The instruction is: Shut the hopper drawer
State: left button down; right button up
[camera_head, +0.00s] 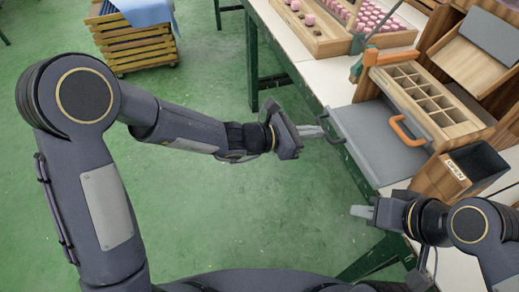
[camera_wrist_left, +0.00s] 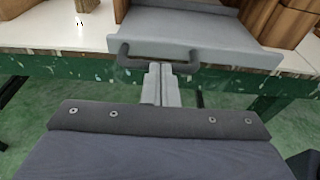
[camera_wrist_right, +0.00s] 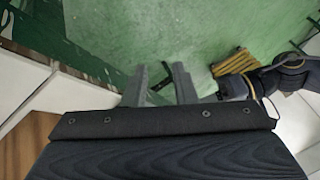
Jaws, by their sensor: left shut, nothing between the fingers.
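The hopper drawer (camera_head: 375,143) is a flat grey tray pulled out from the wooden hopper unit (camera_head: 460,122), jutting past the table's front edge. In the left wrist view its grey front (camera_wrist_left: 225,58) carries a dark bar handle (camera_wrist_left: 125,58). My left gripper (camera_head: 318,131) is shut and empty, with its fingertips at the drawer's front by the handle. In the left wrist view the fingertips (camera_wrist_left: 160,72) overlap the middle of the handle; whether they touch it I cannot tell. My right gripper (camera_head: 362,212) is open and empty, in front of the table, with its fingers (camera_wrist_right: 160,85) apart.
A compartment tray (camera_head: 415,90) and an orange handle (camera_head: 406,131) sit above the drawer. A dark labelled bin (camera_head: 472,168) stands near my right arm. A wooden tray of pink pieces (camera_head: 310,38) is at the back. A slatted crate (camera_head: 135,50) stands on clear floor.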

aim_at(338, 124)
pick_arm(q)
jog(key=x, duration=0.3)
jog(key=r+b+x, duration=0.1)
jog(key=x, duration=0.2)
jog(key=shift+d, duration=0.15)
jog(key=shift+w+d+r+b, duration=0.1)
jog(key=shift+d+b, duration=0.1)
jog(key=shift+b, duration=0.1)
jog(key=shift+r, duration=0.15)
jog(key=shift+r, duration=0.15)
